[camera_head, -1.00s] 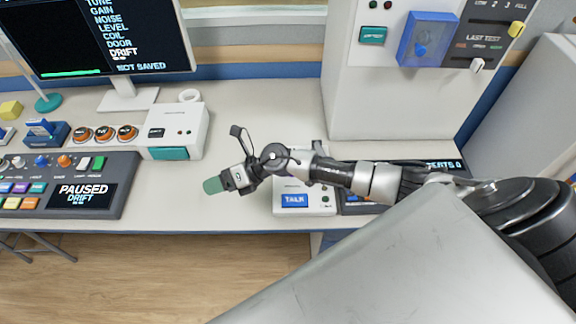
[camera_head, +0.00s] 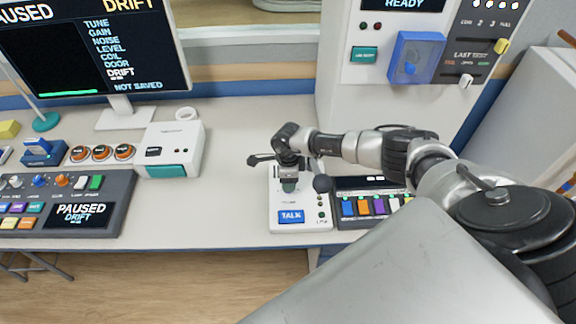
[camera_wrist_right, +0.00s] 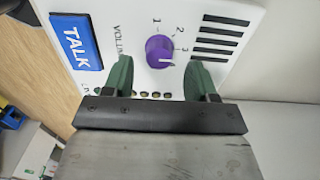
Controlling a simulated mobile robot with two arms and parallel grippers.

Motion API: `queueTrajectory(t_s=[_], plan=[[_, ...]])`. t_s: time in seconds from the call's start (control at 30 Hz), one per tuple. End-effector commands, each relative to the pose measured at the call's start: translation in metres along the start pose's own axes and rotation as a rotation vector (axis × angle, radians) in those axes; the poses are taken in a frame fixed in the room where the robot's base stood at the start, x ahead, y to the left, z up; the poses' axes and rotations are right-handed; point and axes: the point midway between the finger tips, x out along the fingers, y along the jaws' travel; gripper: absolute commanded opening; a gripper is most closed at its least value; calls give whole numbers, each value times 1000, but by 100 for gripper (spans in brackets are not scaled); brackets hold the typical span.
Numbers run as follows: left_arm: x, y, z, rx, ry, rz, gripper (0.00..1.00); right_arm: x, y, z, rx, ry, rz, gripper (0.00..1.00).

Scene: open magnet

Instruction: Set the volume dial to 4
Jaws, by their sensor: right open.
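The volume dial is a purple round knob (camera_wrist_right: 160,50) on a white intercom box (camera_head: 318,222), with numbers 1, 2 and 3 visible around it. A short pale mark shows on the knob's lower right part in the wrist view; the number it points at cannot be read. My right gripper (camera_wrist_right: 160,78) is open and empty, its green fingers to either side of the dial. In the head view, the right gripper (camera_head: 289,187) points down over the box and hides the dial. My left gripper is not in view.
A blue TALK button (camera_head: 291,217) sits on the box's front. A panel with coloured switches (camera_head: 370,206) stands close to the right. A white box with a teal front (camera_head: 172,150) and a dark console (camera_head: 85,212) lie left. The desk between is clear.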

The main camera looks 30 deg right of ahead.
Motion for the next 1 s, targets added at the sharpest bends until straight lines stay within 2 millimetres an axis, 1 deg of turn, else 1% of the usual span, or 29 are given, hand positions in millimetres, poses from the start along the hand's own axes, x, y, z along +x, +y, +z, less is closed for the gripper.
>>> queueTrajectory(t_s=[0.03, 0.1, 0.23, 0.37, 0.6, 0.67, 0.9, 0.93, 1.0], plan=[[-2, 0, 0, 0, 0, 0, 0, 8, 2, 0, 1, 3, 3, 58], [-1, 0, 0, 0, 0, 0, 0, 17, 1, 0, 1, 0, 2, 58], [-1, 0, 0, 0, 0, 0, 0, 28, 0, 0, 1, -1, 1, 58], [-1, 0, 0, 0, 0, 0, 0, 32, 1, 1, 0, -1, 1, 58], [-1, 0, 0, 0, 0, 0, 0, 32, 1, 0, 0, -1, 1, 58], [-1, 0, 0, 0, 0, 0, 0, 32, 1, 0, 0, -2, 1, 48], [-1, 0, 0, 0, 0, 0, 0, 32, 1, 0, 1, -2, 1, 12], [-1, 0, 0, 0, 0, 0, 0, 32, 1, 0, 1, -2, 1, 8], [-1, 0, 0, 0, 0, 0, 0, 32, 1, 0, 1, -2, 1, 8]])
